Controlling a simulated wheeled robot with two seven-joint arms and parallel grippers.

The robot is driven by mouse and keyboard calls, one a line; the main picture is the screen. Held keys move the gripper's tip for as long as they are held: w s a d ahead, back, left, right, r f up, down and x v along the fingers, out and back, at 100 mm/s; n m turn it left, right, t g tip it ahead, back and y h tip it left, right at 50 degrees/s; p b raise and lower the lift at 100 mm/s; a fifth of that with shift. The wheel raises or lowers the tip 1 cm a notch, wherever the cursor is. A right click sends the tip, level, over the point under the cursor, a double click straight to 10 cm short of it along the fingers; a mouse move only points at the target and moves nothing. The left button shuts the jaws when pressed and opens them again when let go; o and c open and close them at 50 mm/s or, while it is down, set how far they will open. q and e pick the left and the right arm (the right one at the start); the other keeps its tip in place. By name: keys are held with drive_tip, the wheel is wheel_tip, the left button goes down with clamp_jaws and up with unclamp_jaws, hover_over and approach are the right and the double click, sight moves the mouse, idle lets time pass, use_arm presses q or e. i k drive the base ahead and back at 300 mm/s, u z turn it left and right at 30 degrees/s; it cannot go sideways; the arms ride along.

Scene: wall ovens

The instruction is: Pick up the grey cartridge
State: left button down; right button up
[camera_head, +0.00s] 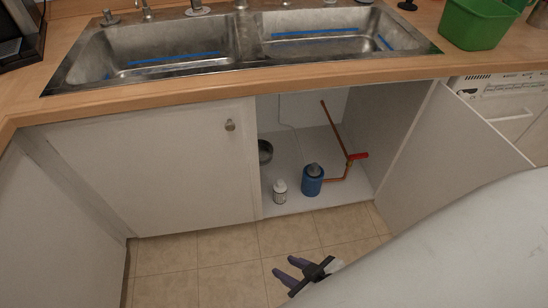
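A blue cylinder (311,187) stands upright on the white floor of the open under-sink cabinet. A grey rounded piece (314,169) shows at its top; it looks like the grey cartridge, but I cannot tell how deep it sits in the blue cylinder. My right gripper (285,266) is low over the tiled floor in front of the cabinet, below and apart from the blue cylinder. Its two dark purple fingers are spread with nothing visible between them. My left gripper is not in view.
A white bottle (280,192) stands just left of the blue cylinder. A dark round container (265,152) is farther back. A copper pipe with a red valve handle (358,156) is close on the right. The open cabinet door (440,150) bounds the right side.

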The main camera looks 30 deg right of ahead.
sight(313, 171)
drive_tip(key=z, duration=0.15)
drive_tip(key=i, duration=1.15)
drive_tip(key=z, duration=0.6)
